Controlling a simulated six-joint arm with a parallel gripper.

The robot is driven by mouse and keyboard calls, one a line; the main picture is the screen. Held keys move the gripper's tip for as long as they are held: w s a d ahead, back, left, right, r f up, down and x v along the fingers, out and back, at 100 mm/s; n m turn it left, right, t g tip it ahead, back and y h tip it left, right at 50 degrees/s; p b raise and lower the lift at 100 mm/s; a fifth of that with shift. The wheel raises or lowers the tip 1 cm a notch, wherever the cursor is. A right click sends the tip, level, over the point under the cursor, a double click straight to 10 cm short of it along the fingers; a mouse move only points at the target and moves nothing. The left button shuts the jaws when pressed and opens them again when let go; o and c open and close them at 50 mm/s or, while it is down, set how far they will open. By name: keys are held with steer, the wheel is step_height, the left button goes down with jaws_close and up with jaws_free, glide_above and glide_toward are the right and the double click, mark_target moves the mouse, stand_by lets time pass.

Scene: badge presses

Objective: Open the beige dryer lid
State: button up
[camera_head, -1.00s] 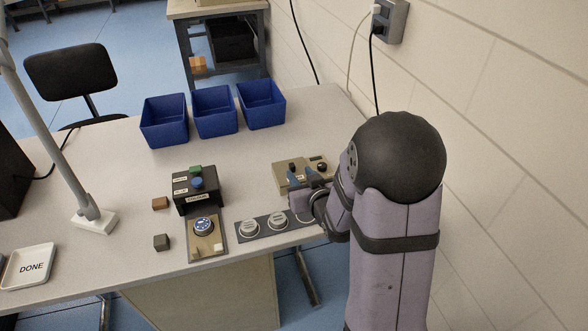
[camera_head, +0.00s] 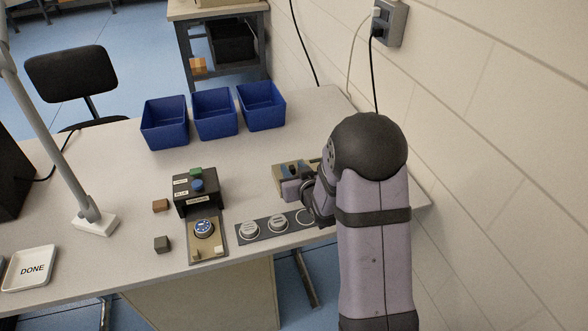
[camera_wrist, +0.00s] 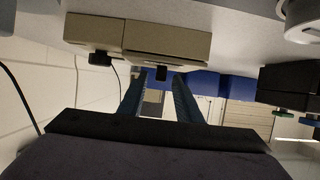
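The beige dryer (camera_head: 280,172) stands on the table near the wall, partly hidden by my arm in the head view. In the wrist view, which looks upside down, its body (camera_wrist: 90,30) carries a black knob (camera_wrist: 100,58). Next to it is the beige lid (camera_wrist: 168,40) with a black handle (camera_wrist: 162,73); the lid looks closed. My gripper (camera_wrist: 158,88) is open, and its two blue fingers point toward the lid. The handle appears between the fingertips in the picture; I see no contact. In the head view the fingers are mostly hidden.
A dark strip with round badge spots (camera_head: 263,228) lies in front of the dryer. A black press (camera_head: 196,192) stands to its left. Blue bins (camera_head: 215,125) are at the back, and a wall (camera_head: 480,150) closes off the right. The table between bins and dryer is clear.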

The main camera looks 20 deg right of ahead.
jaws_close()
steer(key=a+b, duration=0.1)
steer(key=a, duration=0.8)
steer(key=shift+a+b, duration=0.4)
jaws_free()
steer(key=v, duration=0.7)
steer(key=shift+s, duration=0.15)
steer(key=shift+r, duration=0.15)
